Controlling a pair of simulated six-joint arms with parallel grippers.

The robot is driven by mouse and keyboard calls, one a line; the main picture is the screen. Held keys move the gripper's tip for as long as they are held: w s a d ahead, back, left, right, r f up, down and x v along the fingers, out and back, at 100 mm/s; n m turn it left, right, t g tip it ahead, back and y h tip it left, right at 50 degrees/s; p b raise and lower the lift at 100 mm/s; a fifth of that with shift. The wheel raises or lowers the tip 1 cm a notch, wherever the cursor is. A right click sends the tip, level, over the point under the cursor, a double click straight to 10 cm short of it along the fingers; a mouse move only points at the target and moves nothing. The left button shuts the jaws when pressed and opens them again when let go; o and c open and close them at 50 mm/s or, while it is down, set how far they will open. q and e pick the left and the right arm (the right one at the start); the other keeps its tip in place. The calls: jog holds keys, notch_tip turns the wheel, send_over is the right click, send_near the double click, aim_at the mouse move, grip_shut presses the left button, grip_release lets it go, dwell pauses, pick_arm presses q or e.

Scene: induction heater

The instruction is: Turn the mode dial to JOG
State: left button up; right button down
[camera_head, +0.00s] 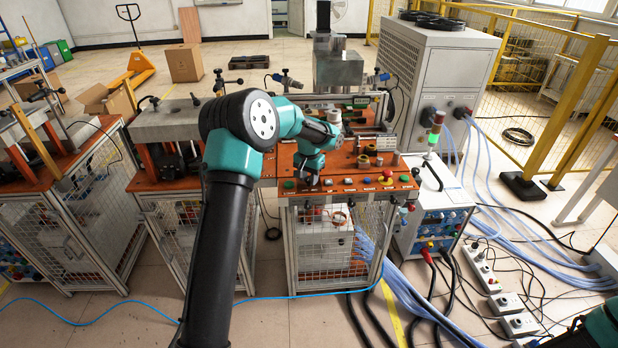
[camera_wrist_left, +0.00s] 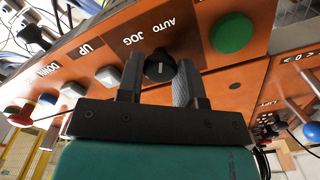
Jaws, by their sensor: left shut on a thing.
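The mode dial (camera_wrist_left: 158,65) is a black round knob on the orange control panel, with a short white mark on it that runs roughly up and down in the left wrist view. The AUTO and JOG labels are printed beside it on the panel; I cannot tell for sure which one the mark points at. My left gripper (camera_wrist_left: 160,88) has its two dark fingers on either side of the dial, shut on it. In the head view my left gripper (camera_head: 308,180) is at the panel's front left, and its hand hides the dial.
A green button (camera_wrist_left: 232,33) sits beside the dial; white buttons (camera_wrist_left: 108,75) and a red button line the other side. The orange bench panel (camera_head: 340,188) carries more buttons and a red emergency stop. Teal parts of my right arm show at the lower right corner.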

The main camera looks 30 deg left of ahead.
aim_at(309, 178)
pick_arm(q)
jog(key=n, duration=1.1)
dwell(0.3)
jog(key=shift+n, duration=0.3)
jog(key=o, duration=0.9)
jog(key=shift+r, duration=0.1)
notch_tip(309, 178, up, 17)
jog(key=shift+r, duration=0.15)
dwell(0.5)
